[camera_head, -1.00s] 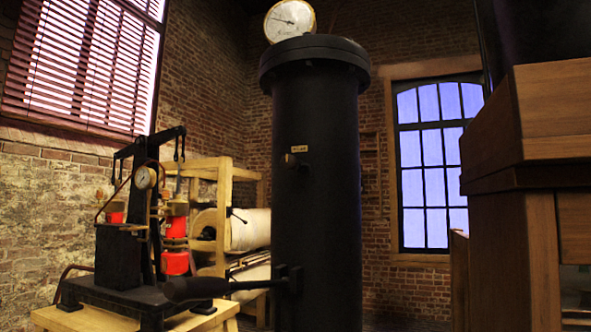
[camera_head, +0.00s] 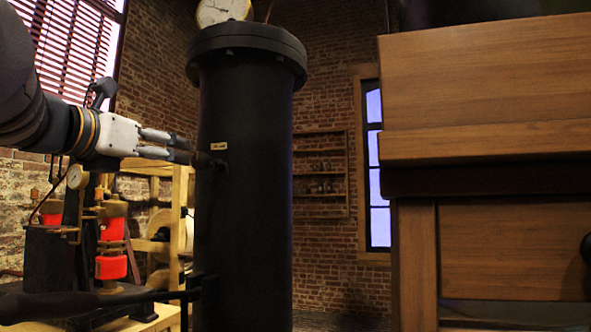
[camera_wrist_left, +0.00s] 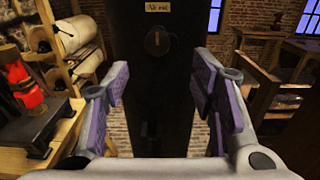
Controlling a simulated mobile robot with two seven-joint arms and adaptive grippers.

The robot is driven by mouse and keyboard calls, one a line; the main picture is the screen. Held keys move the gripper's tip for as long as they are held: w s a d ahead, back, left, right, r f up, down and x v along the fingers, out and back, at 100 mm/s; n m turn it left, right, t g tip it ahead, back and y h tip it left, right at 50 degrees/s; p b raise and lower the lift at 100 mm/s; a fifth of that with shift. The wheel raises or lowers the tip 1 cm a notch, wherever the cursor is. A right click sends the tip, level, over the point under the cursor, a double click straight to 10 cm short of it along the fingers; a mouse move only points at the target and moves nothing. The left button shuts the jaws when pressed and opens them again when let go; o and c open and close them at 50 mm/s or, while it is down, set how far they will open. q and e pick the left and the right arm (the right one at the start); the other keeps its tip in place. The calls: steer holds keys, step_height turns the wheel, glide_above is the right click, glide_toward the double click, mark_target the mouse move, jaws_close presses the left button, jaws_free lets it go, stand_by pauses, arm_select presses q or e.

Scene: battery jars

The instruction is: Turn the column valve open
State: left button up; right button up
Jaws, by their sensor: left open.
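The black column (camera_head: 245,200) stands upright in the middle of the head view, with a round gauge on top. In the left wrist view the knob (camera_wrist_left: 157,42) faces me, below a label that seems to read "Air out". My left gripper (camera_head: 188,150) is open, its fingertips close to the knob in the head view. In the wrist view its purple-padded fingers (camera_wrist_left: 161,85) are spread wide, with the knob above and between them. Contact is not visible. My right gripper is out of view.
A long black lever (camera_head: 85,302) extends left from the column's lower part. A press with red cylinders (camera_head: 112,240) stands on a wooden bench at left. A large wooden cabinet (camera_head: 485,90) fills the right side. Shelves (camera_head: 320,175) hang on the brick wall behind.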

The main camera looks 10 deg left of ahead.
mark_target(197, 161)
arm_select(q)
steer(key=w, duration=0.7)
steer(key=w+d, duration=0.1)
steer(key=w, duration=0.3)
steer(key=shift+w, duration=0.3)
steer(key=shift+d, duration=0.1)
steer(key=c, duration=1.2)
